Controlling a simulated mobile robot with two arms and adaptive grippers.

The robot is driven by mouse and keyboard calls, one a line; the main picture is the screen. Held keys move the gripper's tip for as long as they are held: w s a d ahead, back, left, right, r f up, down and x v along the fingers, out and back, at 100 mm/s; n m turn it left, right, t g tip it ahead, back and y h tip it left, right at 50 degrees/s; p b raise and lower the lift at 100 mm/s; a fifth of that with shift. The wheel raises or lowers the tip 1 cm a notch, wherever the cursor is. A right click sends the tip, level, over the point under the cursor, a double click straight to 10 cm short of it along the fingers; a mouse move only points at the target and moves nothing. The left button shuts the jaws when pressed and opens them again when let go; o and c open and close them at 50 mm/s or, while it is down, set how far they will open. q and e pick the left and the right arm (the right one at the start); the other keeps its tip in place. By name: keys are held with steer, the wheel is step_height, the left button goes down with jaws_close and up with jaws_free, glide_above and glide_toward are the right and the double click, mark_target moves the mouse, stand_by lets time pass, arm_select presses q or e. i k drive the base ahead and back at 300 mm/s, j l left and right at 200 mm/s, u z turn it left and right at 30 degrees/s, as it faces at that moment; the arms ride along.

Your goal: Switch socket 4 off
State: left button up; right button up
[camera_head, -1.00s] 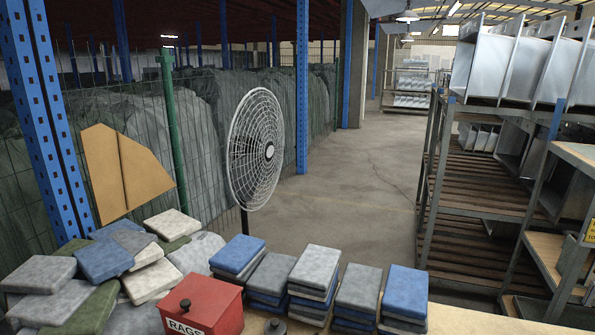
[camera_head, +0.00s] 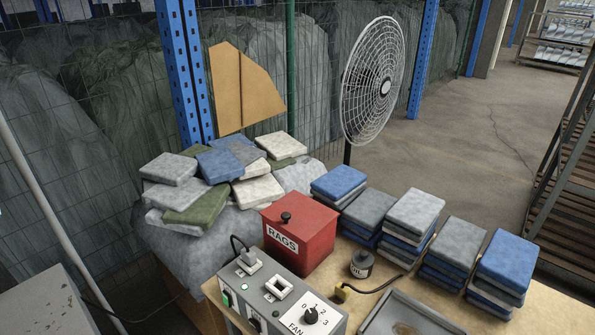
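A grey control box (camera_head: 293,299) sits at the bottom middle, cut off by the lower picture edge. A plug (camera_head: 248,262) with a black cord sits in one socket on its top. A second white socket (camera_head: 279,287) beside it looks empty. A green-lit switch (camera_head: 227,300) and a dark switch (camera_head: 253,323) show on its front. A black knob (camera_head: 311,316) stands on a white dial marked FAN with numbers. No socket number is readable, so I cannot tell which is socket 4. Neither of my grippers is in view.
A red RAGS box (camera_head: 300,232) stands just behind the control box. A yellow plug (camera_head: 342,291) with a black cord, a dark round weight (camera_head: 361,264) and a metal tray (camera_head: 408,315) lie to the right. Folded cloth stacks (camera_head: 452,250) line the back; a fan (camera_head: 372,85) stands beyond.

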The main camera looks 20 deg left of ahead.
mark_target(226, 296)
steer(key=u, duration=1.2)
